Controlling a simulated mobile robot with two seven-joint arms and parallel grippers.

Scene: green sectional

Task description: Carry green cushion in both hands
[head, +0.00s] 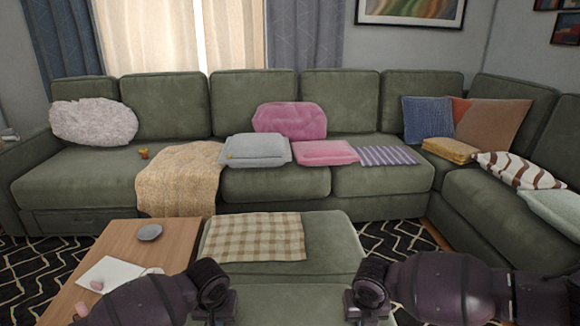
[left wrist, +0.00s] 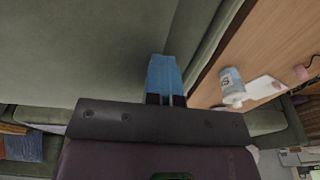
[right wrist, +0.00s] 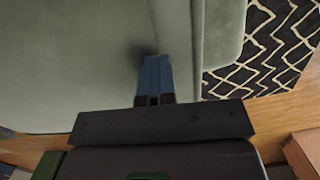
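A plain green padded surface (head: 290,305) shows at the bottom of the head view, between my two grippers. I cannot tell whether it is a separate cushion or part of the seating. My left gripper (head: 218,308) is at its left side and my right gripper (head: 362,308) at its right side. In the left wrist view the blue fingers (left wrist: 165,78) are together against a broad green surface. In the right wrist view the blue fingers (right wrist: 155,78) are also together, close over green upholstery. No object shows between either pair of fingers, and contact is unclear.
A green ottoman (head: 335,245) with a checked cloth (head: 255,237) stands ahead. A wooden table (head: 175,240) is at left. The green sectional (head: 270,185) spans the back with several cushions; a pale green cushion (head: 555,210) lies at far right. Patterned rug (head: 405,240) shows between.

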